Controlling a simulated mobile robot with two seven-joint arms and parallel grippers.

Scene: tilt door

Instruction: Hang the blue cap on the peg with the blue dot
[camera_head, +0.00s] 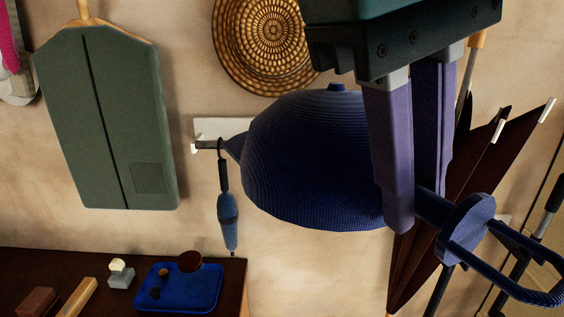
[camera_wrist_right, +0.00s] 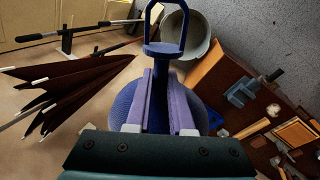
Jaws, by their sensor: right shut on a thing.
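The blue cap (camera_head: 310,165) is a dark knitted dome with a small button on top. A blue disc and loop (camera_head: 465,232) stick out at its right. My right gripper (camera_head: 412,205) comes in from above, its two purple fingers shut on the cap's right end. In the right wrist view the loop (camera_wrist_right: 165,32) rises beyond the fingers and the dome (camera_wrist_right: 125,103) lies behind them. The cap is in the air in front of a white peg rail (camera_head: 222,128). A peg (camera_head: 205,145) shows left of the cap, close in the picture. No blue dot shows. My left gripper is not in view.
A blue strap with a case (camera_head: 228,215) hangs at the visible peg. A green bag (camera_head: 105,120) and woven hat (camera_head: 268,38) are on the wall. A blue tray (camera_head: 180,288) is on a dark cabinet. A dark umbrella (camera_wrist_right: 75,85) and a grey bin (camera_wrist_right: 190,35) stand around.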

